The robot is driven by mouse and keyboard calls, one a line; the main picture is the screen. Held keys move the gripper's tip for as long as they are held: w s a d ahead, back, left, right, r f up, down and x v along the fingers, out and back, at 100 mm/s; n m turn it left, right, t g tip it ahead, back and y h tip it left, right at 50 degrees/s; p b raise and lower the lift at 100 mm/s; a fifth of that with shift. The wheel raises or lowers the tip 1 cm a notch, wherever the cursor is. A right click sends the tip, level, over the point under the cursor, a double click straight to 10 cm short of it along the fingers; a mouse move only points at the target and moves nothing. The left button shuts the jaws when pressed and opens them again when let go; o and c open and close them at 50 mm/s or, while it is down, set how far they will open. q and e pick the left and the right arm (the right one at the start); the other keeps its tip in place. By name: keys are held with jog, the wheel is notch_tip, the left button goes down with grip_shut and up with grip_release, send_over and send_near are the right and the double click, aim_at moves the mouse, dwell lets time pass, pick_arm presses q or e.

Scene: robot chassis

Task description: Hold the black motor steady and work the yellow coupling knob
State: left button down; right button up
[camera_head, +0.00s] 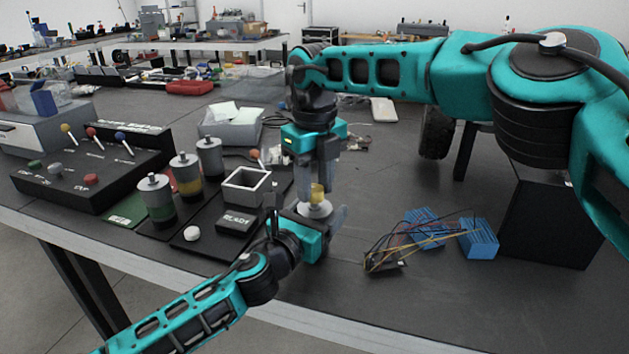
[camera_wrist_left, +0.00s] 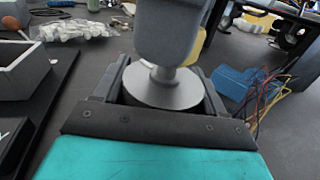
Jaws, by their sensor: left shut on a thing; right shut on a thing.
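The yellow coupling knob (camera_head: 318,191) stands upright on top of a pale metal disc (camera_head: 315,208). In the left wrist view the disc (camera_wrist_left: 163,94) and a short stem show between my left jaws. My left gripper (camera_head: 317,215) reaches in from the lower left and is shut on this motor part low down. The motor's black body is hidden by the gripper. My right gripper (camera_head: 319,184) points straight down from above and is shut on the yellow knob.
Several cylinders with coloured bands (camera_head: 187,178) and a square open box (camera_head: 246,187) stand to the left. A control panel with coloured levers (camera_head: 92,168) is further left. Blue blocks (camera_head: 478,238) with loose wires lie to the right. The table front is mostly clear.

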aim_at(314, 188)
jog(key=m, duration=0.3)
jog(key=shift+m, duration=2.2)
jog(key=o, duration=1)
jog(key=shift+o, duration=0.2)
jog(key=shift+r, duration=0.1)
notch_tip(314, 188, up, 12)
pick_arm(q)
grip_release()
